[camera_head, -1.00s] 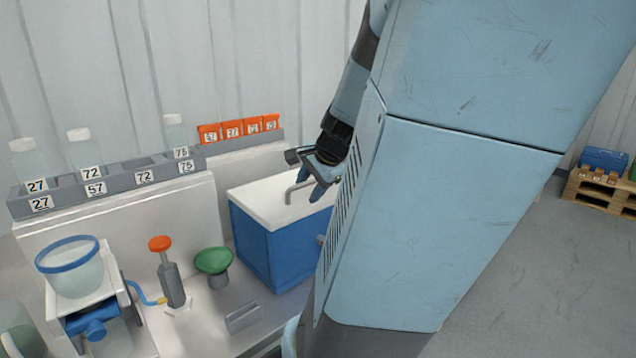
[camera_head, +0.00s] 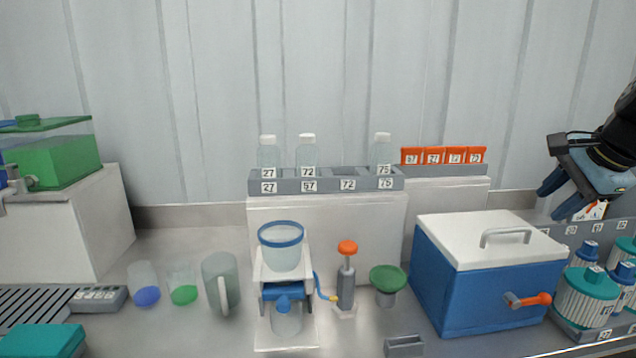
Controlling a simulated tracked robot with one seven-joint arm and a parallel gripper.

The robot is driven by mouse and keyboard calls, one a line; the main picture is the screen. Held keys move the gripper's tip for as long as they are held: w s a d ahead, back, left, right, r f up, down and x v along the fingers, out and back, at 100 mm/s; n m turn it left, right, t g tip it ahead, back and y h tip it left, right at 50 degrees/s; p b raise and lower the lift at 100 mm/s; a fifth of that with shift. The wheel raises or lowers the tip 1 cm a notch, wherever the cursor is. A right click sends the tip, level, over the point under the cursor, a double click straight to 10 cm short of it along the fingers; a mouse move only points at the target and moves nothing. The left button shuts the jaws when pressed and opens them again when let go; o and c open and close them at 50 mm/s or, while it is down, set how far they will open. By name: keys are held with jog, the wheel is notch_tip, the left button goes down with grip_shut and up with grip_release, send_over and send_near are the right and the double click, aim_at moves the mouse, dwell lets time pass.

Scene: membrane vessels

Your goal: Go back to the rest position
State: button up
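My gripper (camera_head: 560,197) hangs at the right edge, beside and above the right end of the blue cooler box (camera_head: 470,292). Its two blue fingers stand apart with a gap between them, and I see nothing held there. A small white and orange labelled thing (camera_head: 592,211) shows just behind or below the gripper, partly hidden by it. The dark wrist and the rest of my arm run out of the picture on the right.
A rack (camera_head: 328,185) holds several labelled clear bottles. Below stand a blue-rimmed funnel vessel (camera_head: 282,257), an orange-topped pump (camera_head: 347,270) and a green funnel (camera_head: 388,280). A pitcher (camera_head: 221,283) is left; teal-capped bottles (camera_head: 588,295) crowd the right.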

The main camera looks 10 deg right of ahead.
jog(key=shift+r, duration=0.1)
jog(key=w+a+f+n, duration=0.1)
jog(key=a+f+n, duration=0.1)
jog(key=a+n, duration=0.7)
jog(key=w+a+f+n+g, duration=0.1)
jog(key=a+f+n, duration=0.2)
jog(key=a+n, duration=0.7)
jog(key=a, duration=0.7)
jog(key=shift+w+f+y, duration=0.15)
jog(key=shift+f+y, duration=0.1)
jog(key=shift+y, duration=0.05)
jog(key=shift+d, duration=0.15)
